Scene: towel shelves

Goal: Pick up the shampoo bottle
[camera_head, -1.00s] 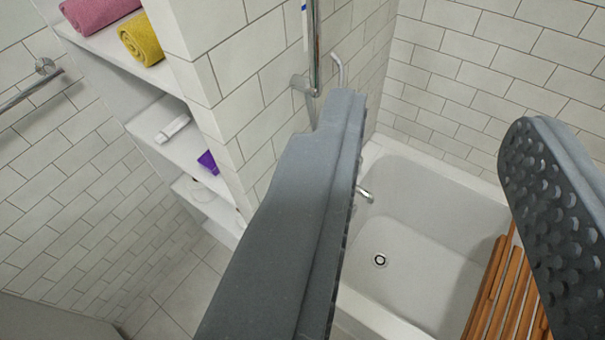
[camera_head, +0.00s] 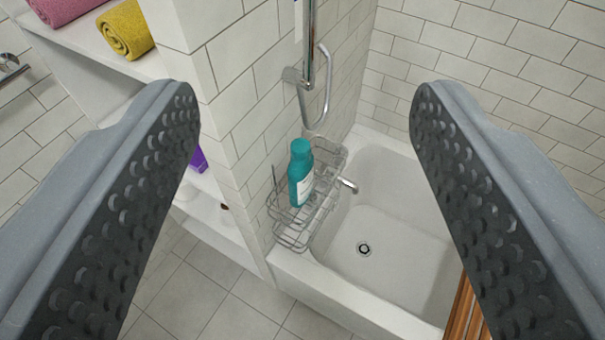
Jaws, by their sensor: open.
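A teal shampoo bottle (camera_head: 300,174) with a pale label stands in a wire caddy (camera_head: 292,236) on the tiled wall by the bathtub. My gripper (camera_head: 305,105) is open and empty, with its two dark, studded fingers wide apart. In the picture the bottle shows between the fingers, beyond them and a little below the level of their tips. Neither finger touches it. The bottle's front and cap are in clear view.
A white bathtub (camera_head: 398,270) with a wooden slatted rack (camera_head: 466,312) lies to the right. A shower pipe (camera_head: 308,60) and metal tap (camera_head: 347,186) are close to the bottle. Shelves at left hold a yellow towel (camera_head: 126,30), a pink towel (camera_head: 62,8) and a purple item (camera_head: 199,158).

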